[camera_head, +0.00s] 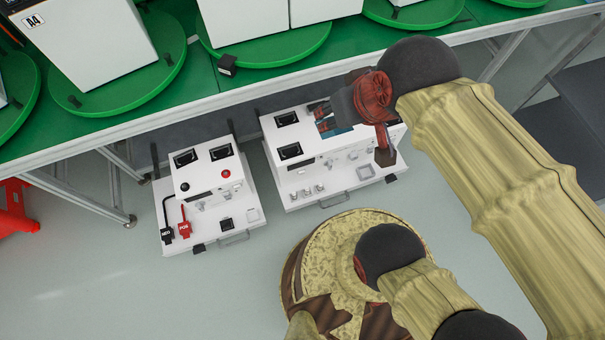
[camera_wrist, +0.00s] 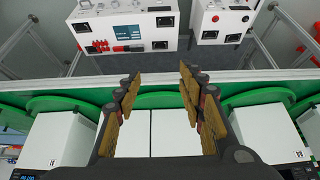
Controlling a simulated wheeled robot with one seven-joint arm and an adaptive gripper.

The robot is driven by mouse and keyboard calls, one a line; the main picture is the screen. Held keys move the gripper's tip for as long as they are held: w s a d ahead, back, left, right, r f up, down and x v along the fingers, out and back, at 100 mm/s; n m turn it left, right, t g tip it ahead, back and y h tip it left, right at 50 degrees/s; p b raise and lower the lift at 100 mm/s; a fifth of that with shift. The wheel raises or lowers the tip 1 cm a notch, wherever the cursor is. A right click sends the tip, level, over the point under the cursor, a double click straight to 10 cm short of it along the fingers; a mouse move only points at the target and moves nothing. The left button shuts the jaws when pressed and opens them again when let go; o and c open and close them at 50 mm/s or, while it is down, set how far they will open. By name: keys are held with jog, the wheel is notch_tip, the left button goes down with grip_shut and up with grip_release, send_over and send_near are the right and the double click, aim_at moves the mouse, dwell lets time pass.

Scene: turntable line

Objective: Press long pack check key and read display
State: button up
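Two white test units stand low in front of the green table. The larger unit (camera_head: 352,160) is on the right in the head view and at upper left in the wrist view (camera_wrist: 92,28). It has a teal screen (camera_wrist: 126,33), partly covered by my gripper in the head view. The smaller unit (camera_head: 205,178) has a red button (camera_head: 225,174) and black and red clips at its front. Labels on both are too small to read, so I cannot tell which key is the long pack check. My gripper (camera_head: 374,98) is above the larger unit; its fingers (camera_wrist: 160,73) are apart and empty.
The green table (camera_head: 200,75) with turntables (camera_head: 120,80) and white boxes (camera_head: 95,40) borders the units at the back. A metal table leg (camera_head: 505,55) and a dark seat-like block (camera_head: 550,135) stand at right. The grey floor (camera_head: 90,270) at front left is clear.

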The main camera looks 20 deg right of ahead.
jog(key=shift+c, duration=1.1)
jog(key=c, duration=0.8)
